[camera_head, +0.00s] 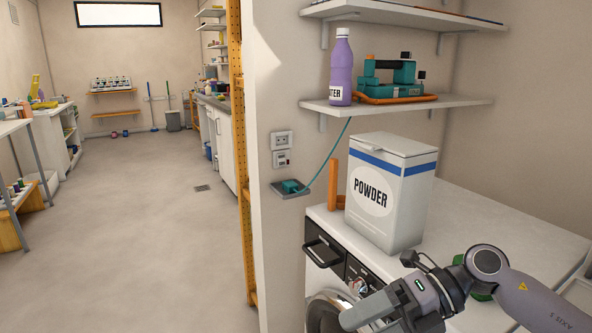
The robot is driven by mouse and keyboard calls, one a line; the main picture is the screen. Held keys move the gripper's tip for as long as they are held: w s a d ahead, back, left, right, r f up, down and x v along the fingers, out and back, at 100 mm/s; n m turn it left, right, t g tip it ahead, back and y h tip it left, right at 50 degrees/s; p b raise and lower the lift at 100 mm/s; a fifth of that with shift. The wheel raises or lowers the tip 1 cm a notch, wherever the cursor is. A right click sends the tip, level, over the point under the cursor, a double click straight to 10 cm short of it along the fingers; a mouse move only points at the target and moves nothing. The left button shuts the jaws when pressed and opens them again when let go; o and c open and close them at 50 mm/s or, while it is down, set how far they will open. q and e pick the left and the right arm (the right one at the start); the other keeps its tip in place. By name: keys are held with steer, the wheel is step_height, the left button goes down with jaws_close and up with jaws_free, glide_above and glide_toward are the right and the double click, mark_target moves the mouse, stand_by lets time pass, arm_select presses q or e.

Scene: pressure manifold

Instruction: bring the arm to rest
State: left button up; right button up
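My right arm comes in from the lower right. Its gripper (350,318) points left at the bottom edge, in front of the washing machine (323,262) and partly over the round door (322,315). The gripper shows from the side, so I cannot tell whether its fingers are apart. I see nothing clearly held in it. My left gripper is not in view.
A white POWDER box (410,200) stands on the white worktop (510,235). A shelf (455,103) above holds a purple bottle (341,70) and a teal device (390,78). A green thing is mostly hidden behind my arm. The floor (140,230) at left is clear.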

steer(key=s+a+r+m+t+y+p, duration=0.1)
steer(key=a+r+m+t+y, duration=0.15)
steer(key=a+m+y, duration=0.3)
steer(key=d+f+m+t+h+p, duration=0.2)
steer(key=d+f+m+t+h, duration=0.25)
steer(key=m+t, duration=0.55)
steer(key=d+f+m+t+h+p, duration=0.2)
steer(key=d+f+m+t+h, duration=0.3)
steer(key=m, duration=0.9)
steer(key=s+d+f+m+g+h, duration=0.2)
steer(key=s+f+m+h, duration=0.1)
steer(key=s+f, duration=0.4)
steer(key=s+d+f+m+g+h+p, duration=0.1)
steer(key=s+d+f+m+g+h, duration=0.2)
steer(key=s+f, duration=0.4)
steer(key=shift+f+m, duration=0.4)
steer(key=shift+m, duration=0.45)
